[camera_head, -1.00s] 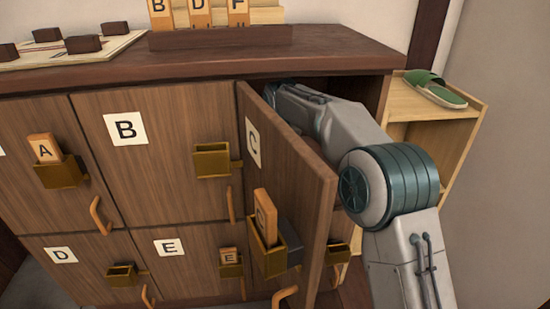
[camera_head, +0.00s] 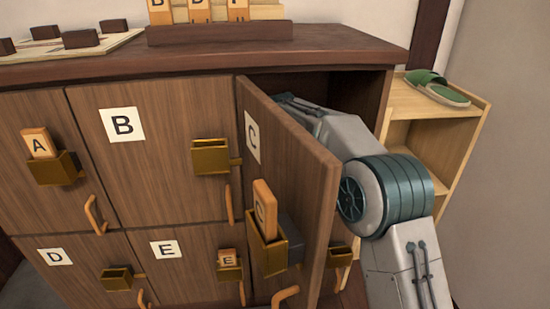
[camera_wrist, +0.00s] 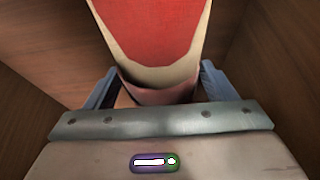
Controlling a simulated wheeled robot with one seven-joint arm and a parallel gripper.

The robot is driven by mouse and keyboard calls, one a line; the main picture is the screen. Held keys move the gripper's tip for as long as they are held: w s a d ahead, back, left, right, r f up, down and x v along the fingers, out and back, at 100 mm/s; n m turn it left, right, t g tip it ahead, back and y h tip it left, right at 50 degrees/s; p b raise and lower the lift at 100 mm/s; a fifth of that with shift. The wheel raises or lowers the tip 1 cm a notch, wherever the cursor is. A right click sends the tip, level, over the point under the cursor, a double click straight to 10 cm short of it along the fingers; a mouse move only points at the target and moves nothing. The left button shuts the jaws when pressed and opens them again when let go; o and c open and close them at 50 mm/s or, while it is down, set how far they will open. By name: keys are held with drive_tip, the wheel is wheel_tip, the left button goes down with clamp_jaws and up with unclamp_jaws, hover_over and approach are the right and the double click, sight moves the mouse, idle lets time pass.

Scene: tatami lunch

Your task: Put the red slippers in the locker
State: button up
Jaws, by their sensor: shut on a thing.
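A red slipper (camera_wrist: 155,35) with a cream edge is between the fingers of my gripper (camera_wrist: 155,88) in the wrist view. My gripper is shut on it. Brown wooden walls surround it on both sides, inside the locker. In the head view the locker (camera_head: 200,70) has lettered doors, and door C (camera_head: 305,165) stands open. My arm reaches in behind door C, so my gripper and the slipper are hidden there. Only one red slipper shows, and I cannot see a second one.
A light wooden shelf (camera_head: 472,140) stands right of the locker with a green slipper (camera_head: 437,90) on top. Door C stands out close beside my arm. Tag holders and handles jut from the doors. Wooden tags and a board (camera_head: 70,45) are on the locker top.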

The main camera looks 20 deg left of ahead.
drive_tip(key=shift+f, duration=0.25)
drive_tip(key=o, duration=1.1)
drive_tip(key=v, duration=0.1)
drive_tip(key=p+v, duration=0.1)
drive_tip(key=v, duration=0.1)
drive_tip(key=p+v, duration=0.1)
drive_tip(key=v, duration=0.1)
drive_tip(key=shift+w+a+r, duration=0.1)
drive_tip(key=shift+w+a, duration=0.1)
drive_tip(key=shift+w, duration=0.1)
drive_tip(key=s+d, duration=0.2)
drive_tip(key=s, duration=0.1)
drive_tip(key=s+d, duration=0.2)
drive_tip(key=s, duration=0.1)
drive_tip(key=s+d+p, duration=0.1)
drive_tip(key=s+d, duration=0.1)
drive_tip(key=s, duration=0.2)
drive_tip(key=shift+d+f, duration=0.1)
drive_tip(key=shift+f, duration=0.3)
drive_tip(key=shift+s, duration=0.1)
drive_tip(key=shift+d, duration=0.1)
